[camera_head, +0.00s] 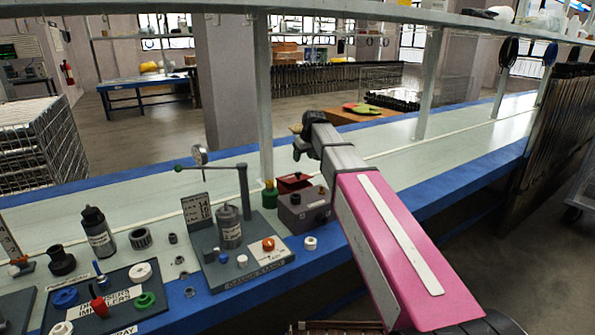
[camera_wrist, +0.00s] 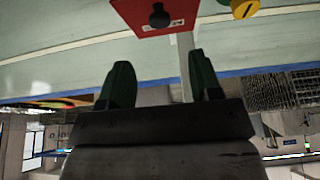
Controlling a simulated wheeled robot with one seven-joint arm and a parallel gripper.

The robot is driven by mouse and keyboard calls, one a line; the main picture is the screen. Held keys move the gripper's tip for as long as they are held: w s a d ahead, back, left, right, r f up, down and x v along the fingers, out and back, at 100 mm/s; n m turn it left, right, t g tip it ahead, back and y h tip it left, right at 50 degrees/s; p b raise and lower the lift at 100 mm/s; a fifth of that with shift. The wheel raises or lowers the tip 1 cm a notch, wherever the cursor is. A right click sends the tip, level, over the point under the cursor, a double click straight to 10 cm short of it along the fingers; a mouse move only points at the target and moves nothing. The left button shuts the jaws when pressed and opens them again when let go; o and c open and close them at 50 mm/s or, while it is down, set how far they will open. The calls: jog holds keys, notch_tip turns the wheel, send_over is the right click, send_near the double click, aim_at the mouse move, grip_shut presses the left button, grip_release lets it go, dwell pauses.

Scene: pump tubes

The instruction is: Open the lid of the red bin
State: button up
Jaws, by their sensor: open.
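The red bin (camera_head: 293,183) is a small box with a red top, standing on the bench behind a grey-purple box. The wrist view shows its red lid (camera_wrist: 135,14) with a round black knob (camera_wrist: 159,16) in the middle, cut off by the top edge. The lid looks shut, but its edges are partly hidden. My gripper (camera_head: 299,147) is above and behind the bin in the head view. In the wrist view my gripper (camera_wrist: 160,68) has two dark green fingers wide apart with nothing between them, clear of the knob.
A green bottle with a yellow-orange cap (camera_head: 269,193) stands beside the bin. The grey-purple box (camera_head: 304,211) is in front, and a dial-gauge stand (camera_head: 243,195) is to the left. A shelf post (camera_head: 264,100) rises behind. The bench to the right is mostly clear.

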jog(key=x, duration=0.9)
jog(key=shift+w+f, duration=0.1)
jog(key=shift+f, duration=0.2)
grip_shut()
jog(key=shift+w+a+r+g+h, duration=0.35)
jog(key=shift+w+r+g+h, duration=0.15)
jog(key=shift+r+g, duration=0.1)
jog(key=shift+w+a+r+g+h, duration=0.4)
jog(key=shift+w+r+g, duration=0.15)
jog(key=shift+r+g, duration=0.1)
jog(key=shift+w+a+r+g+h, duration=0.35)
jog(key=shift+w+r+g+h, duration=0.15)
jog(key=shift+g, duration=0.2)
jog(key=shift+w+a+r+g+h, duration=0.4)
jog(key=shift+w+r+g, duration=0.1)
jog(key=shift+g, duration=0.15)
grip_release()
